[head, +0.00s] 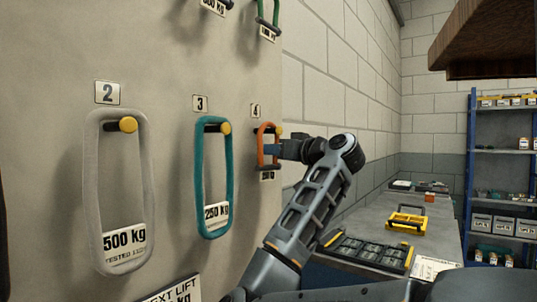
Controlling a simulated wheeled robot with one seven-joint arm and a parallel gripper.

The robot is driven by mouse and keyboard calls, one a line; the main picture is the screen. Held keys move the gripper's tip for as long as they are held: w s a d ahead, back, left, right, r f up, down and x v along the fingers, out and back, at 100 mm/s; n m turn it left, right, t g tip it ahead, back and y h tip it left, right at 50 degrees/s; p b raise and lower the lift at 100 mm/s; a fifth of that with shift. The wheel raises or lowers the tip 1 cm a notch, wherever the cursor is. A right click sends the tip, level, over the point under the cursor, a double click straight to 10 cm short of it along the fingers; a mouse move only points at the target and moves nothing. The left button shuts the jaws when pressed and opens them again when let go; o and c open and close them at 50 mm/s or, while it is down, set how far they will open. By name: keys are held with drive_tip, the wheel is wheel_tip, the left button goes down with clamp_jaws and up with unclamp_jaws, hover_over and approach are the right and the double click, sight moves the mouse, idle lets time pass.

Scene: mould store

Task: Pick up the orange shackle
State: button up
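The orange shackle (262,158), a small closed loop, hangs upright on a yellow-tipped peg (279,130) under the number 4 plate (255,110) on the beige board. A small label (267,175) sits at its lower end. My gripper (270,149) reaches in from the right, with its blue fingers at the loop's right side, overlapping it in the picture. The fingers are small and seen edge-on, so I cannot tell whether they are open, shut, or touching the loop.
A grey loop (146,190) and a teal loop (199,180) hang on pegs to the left. More loops hang above. A bench (385,212) with a black case (366,252) and yellow item (407,221) stands right, before blue shelving (468,170). A brown overhang (485,40) is upper right.

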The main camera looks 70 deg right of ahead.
clamp_jaws()
drive_tip(key=shift+r, duration=0.1)
drive_tip(key=shift+r, duration=0.45)
drive_tip(key=shift+s+a+r, duration=0.1)
drive_tip(key=shift+s+r, duration=0.1)
drive_tip(key=shift+s, duration=0.1)
drive_tip(key=v, duration=1.7)
drive_tip(key=shift+s, duration=0.2)
